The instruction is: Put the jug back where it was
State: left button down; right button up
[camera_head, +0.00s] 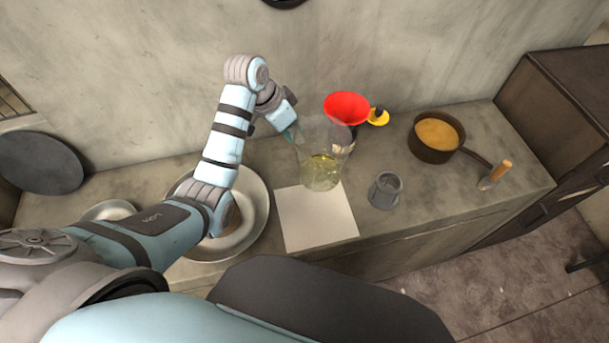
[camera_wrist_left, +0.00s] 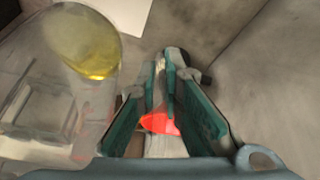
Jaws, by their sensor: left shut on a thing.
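The clear jug (camera_head: 322,172) has yellow-green liquid in its bottom. It is at the back right corner of a white square sheet (camera_head: 318,220) on the counter; I cannot tell whether its base touches down. My left gripper (camera_head: 294,131) is shut on the jug at its upper left side. In the left wrist view the jug (camera_wrist_left: 88,45) fills the left side, and the gripper fingers (camera_wrist_left: 165,75) are close together beside it. The exact grip on the jug is unclear. My right gripper is not in view.
A red funnel-like bowl (camera_head: 346,107) with a yellow part (camera_head: 378,117) stands behind the jug. A grey cup (camera_head: 385,190), a pot (camera_head: 435,150) of orange food and a wooden-handled tool (camera_head: 496,174) are to the right. A large metal dish (camera_head: 258,215) lies left, under my arm.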

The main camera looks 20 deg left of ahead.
pick_arm(q)
jog(key=f, duration=0.5)
jog(key=f+b, duration=0.1)
jog(key=f, duration=0.3)
jog(key=s+f+b, duration=0.1)
jog(key=f, duration=0.4)
jog(key=shift+a+f, duration=0.3)
jog(key=shift+f, duration=0.15)
jog(key=shift+s+r, duration=0.2)
jog(key=shift+f, duration=0.2)
jog(key=c, duration=1.7)
grip_release()
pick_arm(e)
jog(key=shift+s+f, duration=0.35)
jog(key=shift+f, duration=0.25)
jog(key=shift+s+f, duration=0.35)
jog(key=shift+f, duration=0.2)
